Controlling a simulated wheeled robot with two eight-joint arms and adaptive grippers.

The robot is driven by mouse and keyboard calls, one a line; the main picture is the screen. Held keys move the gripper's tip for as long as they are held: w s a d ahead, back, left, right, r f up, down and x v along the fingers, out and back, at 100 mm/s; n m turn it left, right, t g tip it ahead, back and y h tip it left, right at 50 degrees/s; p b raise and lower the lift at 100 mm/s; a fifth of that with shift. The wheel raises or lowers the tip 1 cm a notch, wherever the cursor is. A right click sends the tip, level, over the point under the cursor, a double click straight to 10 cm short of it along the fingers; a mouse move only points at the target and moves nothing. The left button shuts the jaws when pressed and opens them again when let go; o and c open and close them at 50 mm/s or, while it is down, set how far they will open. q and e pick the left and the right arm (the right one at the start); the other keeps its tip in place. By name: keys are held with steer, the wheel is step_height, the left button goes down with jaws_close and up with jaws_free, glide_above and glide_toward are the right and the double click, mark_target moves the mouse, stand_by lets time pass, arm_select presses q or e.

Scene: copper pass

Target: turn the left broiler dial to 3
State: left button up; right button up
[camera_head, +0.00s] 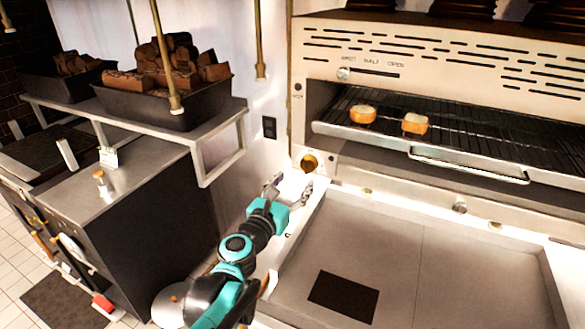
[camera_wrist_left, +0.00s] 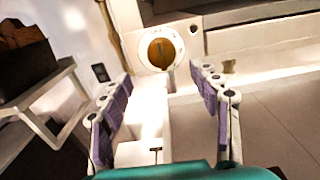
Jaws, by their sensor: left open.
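The left broiler dial (camera_head: 309,162) is a round brass knob on a pale plate at the lower left corner of the broiler (camera_head: 450,70). In the left wrist view the dial (camera_wrist_left: 161,53) shows a white ring with marks too small to read, and a dark line runs upright across the knob. My left gripper (camera_head: 290,184) is open and empty, just below and short of the dial. In the left wrist view its two fingers (camera_wrist_left: 163,95) stand either side of the view, with the dial beyond and between them, not touched. My right gripper is not in view.
Two bread pieces (camera_head: 363,113) (camera_head: 415,124) sit on the broiler rack. A flat griddle (camera_head: 450,265) with a raised rim lies below, right of my left arm. A shelf (camera_head: 215,122) holding dark bins of wood (camera_head: 165,100) stands left. Thin brass rods hang above it.

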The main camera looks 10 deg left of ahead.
mark_target(306, 168)
arm_select(q)
steer(key=w, duration=0.2)
steer(key=w+d+b, duration=0.1)
steer(key=w, duration=0.4)
steer(key=shift+d+r, duration=0.1)
steer(key=shift+d, duration=0.2)
steer(key=c, duration=1.2)
